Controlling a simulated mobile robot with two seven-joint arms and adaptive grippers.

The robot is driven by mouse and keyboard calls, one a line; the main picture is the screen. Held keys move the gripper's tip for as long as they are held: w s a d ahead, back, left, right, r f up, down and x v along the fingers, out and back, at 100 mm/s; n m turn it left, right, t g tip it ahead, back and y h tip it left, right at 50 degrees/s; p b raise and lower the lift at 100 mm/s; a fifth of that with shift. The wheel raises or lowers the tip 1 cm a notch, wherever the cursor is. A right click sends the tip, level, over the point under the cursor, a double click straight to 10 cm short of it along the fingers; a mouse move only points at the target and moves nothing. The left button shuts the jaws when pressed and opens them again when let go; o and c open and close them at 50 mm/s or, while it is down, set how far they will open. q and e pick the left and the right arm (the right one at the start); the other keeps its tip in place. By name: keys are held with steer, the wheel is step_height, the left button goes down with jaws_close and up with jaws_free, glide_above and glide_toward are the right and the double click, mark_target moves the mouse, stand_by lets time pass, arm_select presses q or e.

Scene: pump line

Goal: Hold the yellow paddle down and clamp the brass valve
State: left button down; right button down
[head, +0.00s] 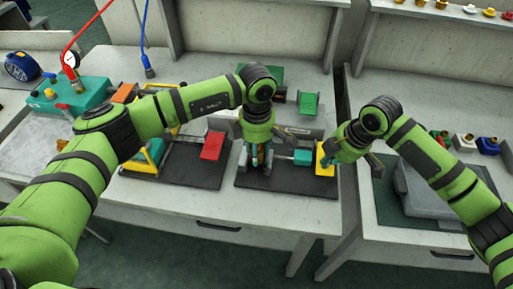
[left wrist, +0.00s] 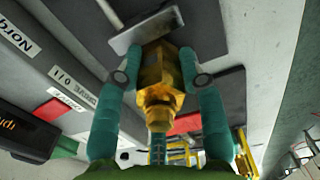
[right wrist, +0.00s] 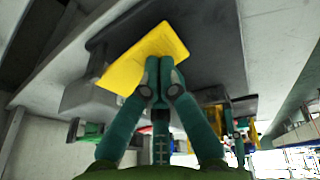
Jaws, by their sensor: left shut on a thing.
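The brass valve (left wrist: 160,75) is between the two teal fingers of my left gripper (left wrist: 160,78), which is shut on it. In the head view my left gripper (head: 258,163) is over the right-hand black base plate (head: 285,182), and the valve is mostly hidden there. The yellow paddle (head: 325,158) is at the right end of that plate. My right gripper (head: 330,158) is beside it. In the right wrist view the fingers (right wrist: 158,64) are shut together with nothing between them. Their tips overlap the yellow paddle's edge (right wrist: 140,56); I cannot tell whether they press it.
A red paddle (head: 212,146) is on the left black plate (head: 185,170). A green paddle (head: 308,104) stands behind. A teal box (head: 70,97) with a gauge and a blue tape measure (head: 22,66) are at the far left. A grey case (head: 435,190) lies on the right table.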

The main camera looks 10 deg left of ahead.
arm_select(q)
steer(key=shift+f, duration=0.15)
arm_select(e)
steer(key=shift+f, duration=0.1)
stand_by(0.5)
arm_select(q)
steer(key=c, duration=0.7)
jaws_free()
steer(key=o, duration=0.4)
steer(key=shift+c, duration=0.2)
steer(key=shift+r, duration=3.5)
